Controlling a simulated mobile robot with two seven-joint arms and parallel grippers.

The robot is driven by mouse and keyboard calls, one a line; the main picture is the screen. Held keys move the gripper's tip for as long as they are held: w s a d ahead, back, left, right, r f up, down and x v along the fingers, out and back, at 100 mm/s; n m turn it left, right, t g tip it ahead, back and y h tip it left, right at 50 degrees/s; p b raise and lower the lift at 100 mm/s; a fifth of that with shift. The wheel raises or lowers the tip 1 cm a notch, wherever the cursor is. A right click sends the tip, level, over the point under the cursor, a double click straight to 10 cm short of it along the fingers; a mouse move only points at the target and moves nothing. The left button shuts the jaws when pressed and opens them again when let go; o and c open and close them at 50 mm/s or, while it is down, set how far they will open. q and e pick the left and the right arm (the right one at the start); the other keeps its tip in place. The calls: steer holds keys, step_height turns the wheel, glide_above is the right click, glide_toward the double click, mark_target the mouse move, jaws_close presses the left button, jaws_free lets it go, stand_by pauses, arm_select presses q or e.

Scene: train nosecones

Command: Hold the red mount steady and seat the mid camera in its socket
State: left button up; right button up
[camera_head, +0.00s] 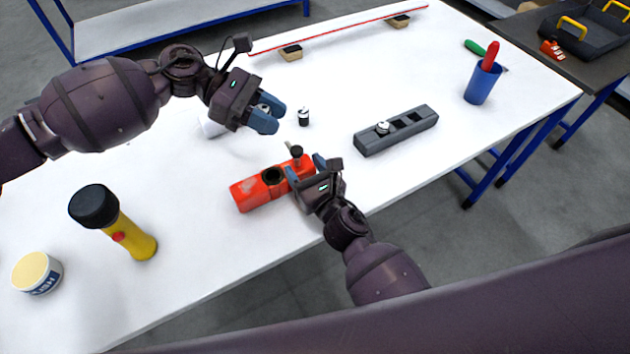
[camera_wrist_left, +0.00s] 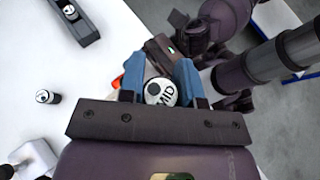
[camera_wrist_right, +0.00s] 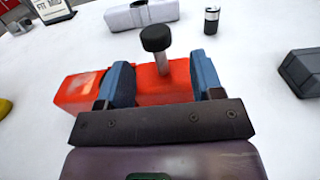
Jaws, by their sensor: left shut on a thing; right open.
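The red mount (camera_head: 250,194) lies on the white table, with a dark round socket (camera_head: 272,176) in its top and a black-capped post (camera_head: 296,151) at its right end. In the right wrist view the mount (camera_wrist_right: 152,90) lies between my fingers. My right gripper (camera_head: 306,170) is open with its fingers at the post end; I cannot tell whether they touch it. My left gripper (camera_head: 266,118) is shut on the mid camera, whose round white face marked MID (camera_wrist_left: 160,92) shows in the left wrist view. It is held above the table, behind the mount and apart from it.
A small black-and-white camera (camera_head: 304,117) stands behind the mount. A grey mount (camera_head: 415,125) holding a camera (camera_head: 383,128) lies to the right. A white item (camera_head: 211,127) is partly hidden by my left gripper.

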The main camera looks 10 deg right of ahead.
mark_target(299, 160)
steer(key=shift+x, duration=2.1)
steer(key=shift+c, duration=0.4)
steer(key=c, duration=1)
